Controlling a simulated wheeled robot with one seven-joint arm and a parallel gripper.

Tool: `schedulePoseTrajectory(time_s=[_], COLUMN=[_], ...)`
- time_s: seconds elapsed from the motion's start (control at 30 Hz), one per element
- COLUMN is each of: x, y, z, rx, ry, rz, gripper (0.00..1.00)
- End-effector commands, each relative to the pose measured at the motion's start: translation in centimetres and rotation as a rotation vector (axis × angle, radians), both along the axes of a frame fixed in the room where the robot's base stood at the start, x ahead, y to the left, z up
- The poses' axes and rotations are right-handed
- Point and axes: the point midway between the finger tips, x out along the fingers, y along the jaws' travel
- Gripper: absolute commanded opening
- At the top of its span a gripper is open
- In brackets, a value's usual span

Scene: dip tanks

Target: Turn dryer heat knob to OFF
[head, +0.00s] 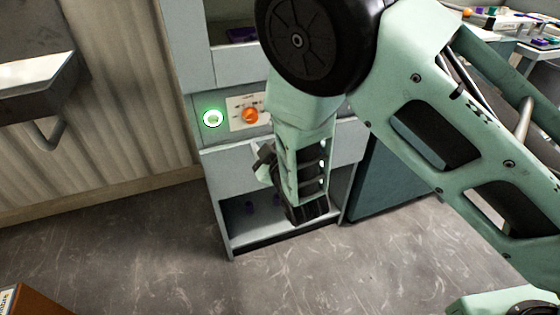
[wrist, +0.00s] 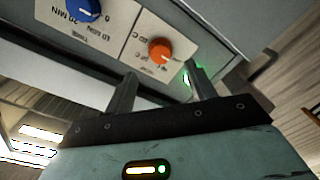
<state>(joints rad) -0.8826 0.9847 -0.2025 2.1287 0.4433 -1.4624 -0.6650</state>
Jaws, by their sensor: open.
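The orange heat knob (head: 250,115) sits on a pale label plate on the dryer's front panel, right of a glowing green ring light (head: 212,118). In the wrist view the orange knob (wrist: 159,50) shows a light pointer line, but the lettering around it is too small to read surely. My gripper (wrist: 158,82) is open and empty, its two fingers apart. The knob appears just beyond the fingertips, between them in the picture, with no contact visible. In the head view my gripper (head: 262,160) is low in front of the dryer, partly hidden by my arm.
A blue timer knob (wrist: 83,9) is on the same panel beside the orange one. The dryer (head: 184,70) has an open lower shelf with small purple items. A metal sink (head: 35,85) is on the wall at left.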

Motion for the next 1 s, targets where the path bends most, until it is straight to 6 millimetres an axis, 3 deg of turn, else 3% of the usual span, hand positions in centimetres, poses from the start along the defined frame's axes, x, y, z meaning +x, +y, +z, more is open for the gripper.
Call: schedulePoseTrajectory(time_s=[0.2, 0.43, 0.6, 1.0], x=[-5.0, -8.5, -9.5, -9.6], y=[-1.6, -2.8, -3.1, -3.2], z=[-0.1, -0.1, -0.1, -0.1], rx=[-0.003, -0.002, 0.000, -0.001], ry=[0.003, 0.002, 0.001, 0.002], rz=[0.001, 0.001, 0.001, 0.001], gripper=[0.55, 0.55, 0.55, 0.55])
